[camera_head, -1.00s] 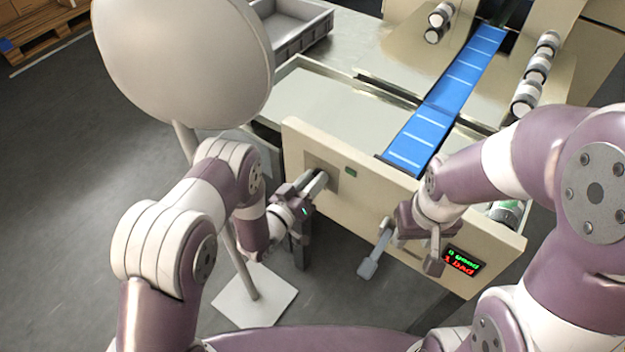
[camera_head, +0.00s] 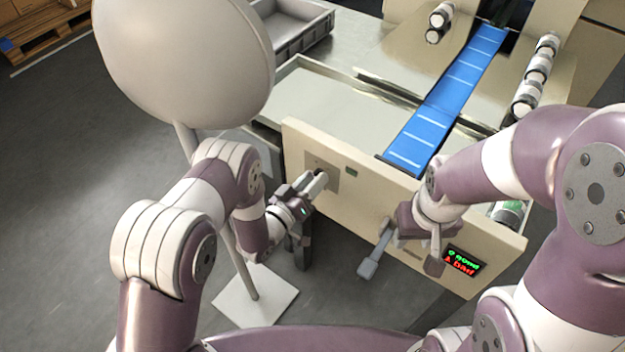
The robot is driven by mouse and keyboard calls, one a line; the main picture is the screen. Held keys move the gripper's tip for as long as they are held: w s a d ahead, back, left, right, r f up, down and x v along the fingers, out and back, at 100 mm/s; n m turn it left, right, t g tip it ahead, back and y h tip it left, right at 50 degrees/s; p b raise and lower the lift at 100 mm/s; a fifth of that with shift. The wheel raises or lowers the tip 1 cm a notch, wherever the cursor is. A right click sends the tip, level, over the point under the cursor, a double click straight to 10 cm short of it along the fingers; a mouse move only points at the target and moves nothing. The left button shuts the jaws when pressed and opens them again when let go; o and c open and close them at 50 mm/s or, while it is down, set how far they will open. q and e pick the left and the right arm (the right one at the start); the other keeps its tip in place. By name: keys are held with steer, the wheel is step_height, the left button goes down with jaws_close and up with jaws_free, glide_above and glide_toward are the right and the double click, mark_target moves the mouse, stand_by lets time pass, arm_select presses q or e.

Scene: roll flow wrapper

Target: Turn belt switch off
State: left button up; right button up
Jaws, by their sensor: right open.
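The belt switch's grey plate (camera_head: 333,184) is on the left part of the cream front panel (camera_head: 293,150). A small green square (camera_head: 352,171) sits just right of the plate. My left gripper (camera_head: 320,178) has its fingertips at the plate, and they hide the switch knob. I cannot tell whether its fingers are closed on the knob. My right gripper (camera_head: 403,262) is open and empty in front of the panel's right part, its two fingers wide apart. The blue belt (camera_head: 440,105) runs back from the panel.
A red and green display (camera_head: 462,262) is on the panel right of my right gripper. A large round grey object (camera_head: 185,60) on a stand with a white base (camera_head: 255,296) is close on the left. A grey tray (camera_head: 295,25) is at the back. Grey floor is clear at left.

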arm_select(q)
steer(key=v, duration=1.2)
steer(key=shift+s, duration=0.2)
steer(key=shift+a, duration=0.1)
steer(key=s+a+f+m+g+y, duration=0.1)
steer(key=s+a+f+g+y, duration=0.2)
steer(key=f+g+y, duration=0.5)
steer(key=s+a+r+g+y+p, duration=0.2)
steer(key=s+a+r+g+p, duration=0.25)
steer(key=a, duration=0.25)
steer(key=s+r+n+p, duration=0.1)
steer(key=r+p, duration=0.2)
steer(key=r, duration=1)
steer(key=s+a+r+p, duration=0.1)
steer(key=r+p, duration=0.3)
steer(key=r, duration=1)
steer(key=shift+s+r+n+g+y+p, duration=0.3)
steer(key=shift+s+n+g, duration=0.1)
steer(key=shift+s, duration=0.4)
